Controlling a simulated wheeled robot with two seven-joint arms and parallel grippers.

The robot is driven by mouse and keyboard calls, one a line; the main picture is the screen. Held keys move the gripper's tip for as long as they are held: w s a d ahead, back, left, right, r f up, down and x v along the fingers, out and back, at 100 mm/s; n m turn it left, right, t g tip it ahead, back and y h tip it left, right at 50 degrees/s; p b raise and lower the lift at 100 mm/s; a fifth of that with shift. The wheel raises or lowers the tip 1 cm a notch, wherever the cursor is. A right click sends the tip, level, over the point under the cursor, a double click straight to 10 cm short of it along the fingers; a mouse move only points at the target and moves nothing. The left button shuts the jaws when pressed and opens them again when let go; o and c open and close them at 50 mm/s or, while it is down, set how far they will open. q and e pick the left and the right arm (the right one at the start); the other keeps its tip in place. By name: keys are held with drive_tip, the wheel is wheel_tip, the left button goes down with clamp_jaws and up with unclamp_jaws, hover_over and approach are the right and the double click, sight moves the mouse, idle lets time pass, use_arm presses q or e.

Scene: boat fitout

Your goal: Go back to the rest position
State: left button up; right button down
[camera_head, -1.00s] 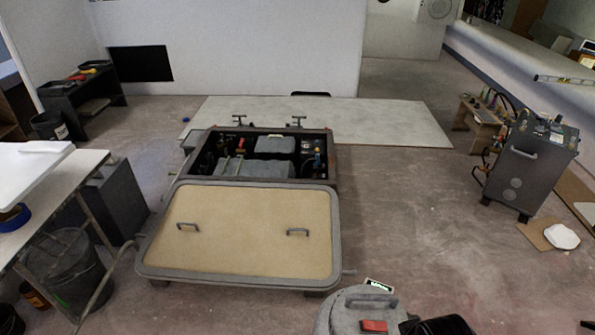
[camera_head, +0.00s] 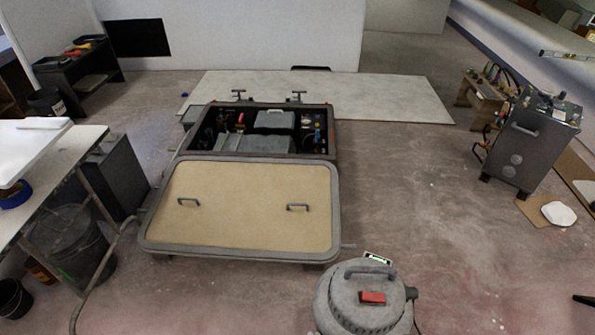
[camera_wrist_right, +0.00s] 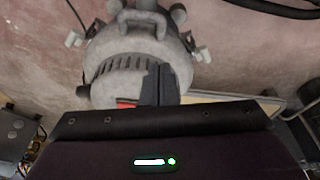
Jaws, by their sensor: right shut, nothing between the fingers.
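My right gripper (camera_wrist_right: 159,82) shows in the right wrist view as dark fingers together, with nothing between them. It lies across the view of a grey drum-shaped vacuum (camera_wrist_right: 125,60), which it partly hides; I cannot tell the distance between them. The same vacuum (camera_head: 345,305) stands on the floor at the bottom centre, with a grey handle and a red switch.
A framed beige hatch panel (camera_head: 245,225) lies before an open equipment bay (camera_head: 325,150). A white-topped bench (camera_head: 60,165) stands at left with buckets below. A grey wheeled unit (camera_head: 525,150) stands at right. Floor right of the hatch is largely clear.

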drive_tip(key=s+d+f, duration=0.2)
drive_tip(key=s+f, duration=0.9)
drive_tip(key=f, duration=0.1)
drive_tip(key=s+d+f+g, duration=0.1)
drive_tip(key=s+d+f, duration=0.1)
drive_tip(key=s+f, duration=0.9)
drive_tip(key=shift+f+g, duration=0.3)
drive_tip(key=shift+f, duration=0.3)
drive_tip(key=shift+w, duration=0.1)
